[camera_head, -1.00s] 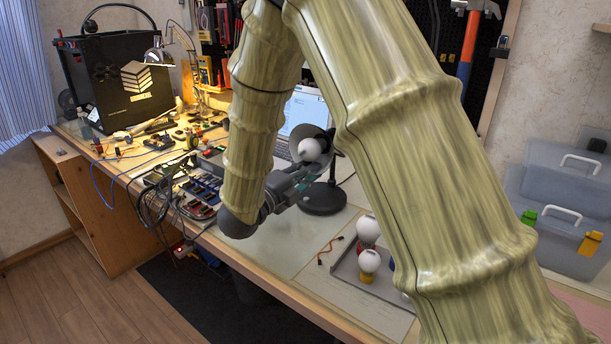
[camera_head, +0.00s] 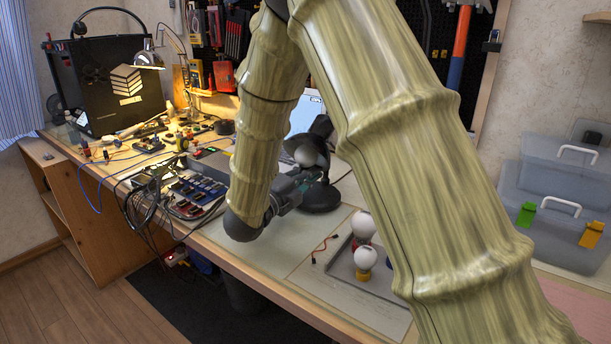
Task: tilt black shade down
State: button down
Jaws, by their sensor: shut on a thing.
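The black shade (camera_head: 319,128) belongs to a small desk lamp in the middle of the table. A white bulb (camera_head: 306,156) shows in its mouth, which faces left and downward. The lamp's round black base (camera_head: 320,198) stands on the table below it. My gripper (camera_head: 316,174) reaches in from the left, just under the bulb, and is shut at the shade's lower rim. The exact contact is small and hard to see. My arm hides part of the area left of the lamp.
A tray (camera_head: 390,285) with white bulbs (camera_head: 364,258) lies at the front right, partly behind my arm. A red-black cable (camera_head: 320,250) lies beside it. Cables and electronics (camera_head: 190,190) crowd the left. A laptop (camera_head: 302,112) stands behind the lamp.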

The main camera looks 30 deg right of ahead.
jog(key=c, duration=1.7)
grip_release()
jog(key=shift+d, duration=0.15)
jog(key=shift+c, duration=0.2)
jog(key=shift+r, duration=0.15)
jog(key=shift+v, duration=4.1)
jog(key=shift+w, duration=0.1)
